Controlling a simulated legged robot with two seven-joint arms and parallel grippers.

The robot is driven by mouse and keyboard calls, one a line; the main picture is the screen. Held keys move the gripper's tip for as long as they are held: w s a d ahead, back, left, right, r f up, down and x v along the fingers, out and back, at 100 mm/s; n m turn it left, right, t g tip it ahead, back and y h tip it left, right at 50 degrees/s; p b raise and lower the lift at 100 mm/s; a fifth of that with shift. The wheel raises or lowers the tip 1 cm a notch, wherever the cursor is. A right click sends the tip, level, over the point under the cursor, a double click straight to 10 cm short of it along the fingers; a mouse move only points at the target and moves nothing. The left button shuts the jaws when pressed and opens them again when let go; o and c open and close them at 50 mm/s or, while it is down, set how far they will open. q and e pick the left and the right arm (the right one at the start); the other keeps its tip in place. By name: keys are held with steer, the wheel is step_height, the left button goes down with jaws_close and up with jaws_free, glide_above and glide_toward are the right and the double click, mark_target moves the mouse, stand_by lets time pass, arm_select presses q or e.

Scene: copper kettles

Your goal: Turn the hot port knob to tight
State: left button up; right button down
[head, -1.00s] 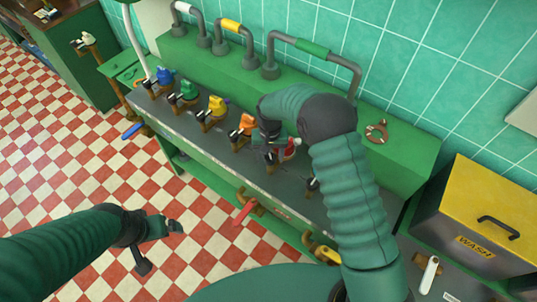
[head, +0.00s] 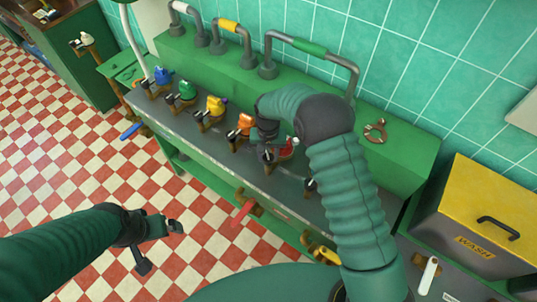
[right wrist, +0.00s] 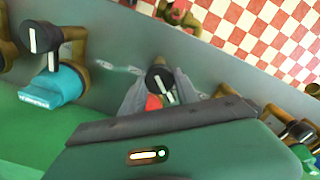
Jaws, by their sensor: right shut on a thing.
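A black knob with white marks (right wrist: 157,76) sits between the fingers of my right gripper (right wrist: 160,95) in the right wrist view. The gripper is shut on this knob. A red port piece (right wrist: 153,103) shows just beside it, between the fingers. In the head view, the right gripper (head: 272,153) reaches down at the red port (head: 289,149) on the bench; the wrist partly hides the knob there. No readable label shows which port is hot. My left gripper (head: 160,243) is open and empty over the floor, away from the bench.
Blue (head: 162,75), green (head: 187,90), yellow (head: 215,105) and orange (head: 245,123) ports stand in a row on the grey bench (head: 190,130). A cyan port (right wrist: 58,88) is close to the gripper. Pipes with coloured bands (head: 312,46) rise behind. A yellow-lidded WASH box (head: 490,205) stands at right.

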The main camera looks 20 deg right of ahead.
mark_target(267, 157)
steer(key=shift+a+m, duration=0.15)
steer(key=shift+m, duration=0.55)
steer(key=m, duration=0.3)
steer(key=shift+s, duration=0.1)
steer(key=shift+m+p, duration=0.3)
steer(key=shift+m, duration=2.1)
steer(key=c, duration=0.9)
jaws_free()
steer(key=shift+r, duration=0.1)
step_height(267, 157, up, 17)
steer(key=b, duration=0.1)
steer(key=shift+f+b, duration=0.2)
steer(key=shift+b, duration=0.15)
